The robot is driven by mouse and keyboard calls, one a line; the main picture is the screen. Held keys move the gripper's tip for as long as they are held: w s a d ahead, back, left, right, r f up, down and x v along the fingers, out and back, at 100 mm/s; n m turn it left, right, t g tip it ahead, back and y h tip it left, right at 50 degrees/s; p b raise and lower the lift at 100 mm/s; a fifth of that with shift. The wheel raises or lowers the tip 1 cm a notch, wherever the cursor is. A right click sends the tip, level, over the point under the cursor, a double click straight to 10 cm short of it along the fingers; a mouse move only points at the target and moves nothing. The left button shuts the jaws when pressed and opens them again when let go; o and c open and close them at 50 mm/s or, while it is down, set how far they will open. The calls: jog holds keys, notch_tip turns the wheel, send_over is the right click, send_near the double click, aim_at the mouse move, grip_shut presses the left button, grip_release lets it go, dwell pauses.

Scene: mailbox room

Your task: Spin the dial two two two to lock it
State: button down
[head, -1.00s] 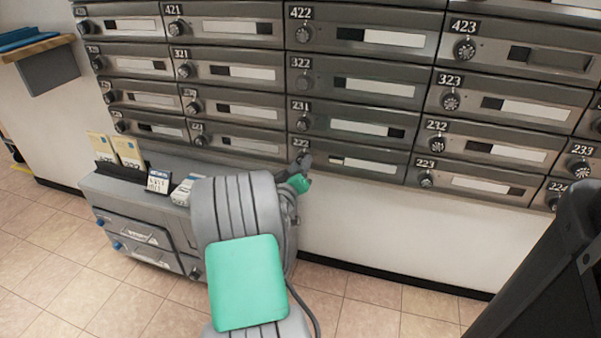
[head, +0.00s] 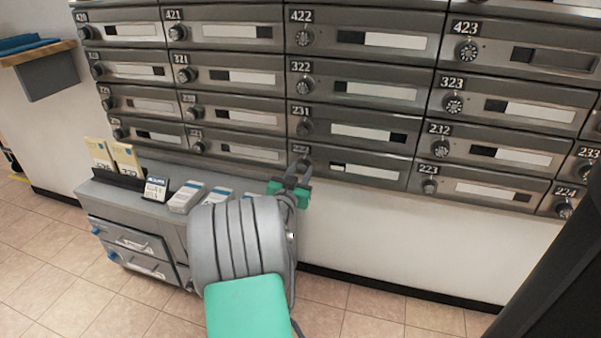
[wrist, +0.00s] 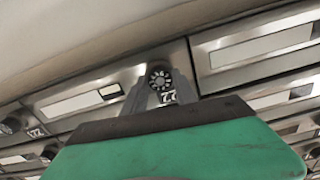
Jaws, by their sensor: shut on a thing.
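The mailbox labelled 222 (head: 350,168) is in the bottom row of the wall of boxes, left of 223. Its black round dial (wrist: 160,78) shows in the wrist view, with white marks on its face and a partly covered number plate (wrist: 169,97) beside it. My gripper (head: 299,168) is at the left end of this box in the head view. In the wrist view, my grey fingers (wrist: 158,90) are on both sides of the dial and shut on it. In the head view, my fingers hide most of the dial. I cannot read its setting.
Mailbox 231 (head: 352,132) with its own dial is just above, and 223 (head: 480,188) is to the right. A grey cabinet (head: 140,215) with cards and small boxes on top stands left of my arm. A dark object (head: 555,270) fills the lower right. Bare wall lies below the boxes.

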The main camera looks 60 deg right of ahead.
dwell(0.3)
jog(key=c, duration=1)
grip_release()
jog(key=shift+o, duration=0.2)
jog(key=s+a+p, duration=0.1)
jog(key=a, duration=0.6)
jog(key=shift+a, duration=0.4)
jog(key=shift+s, duration=0.1)
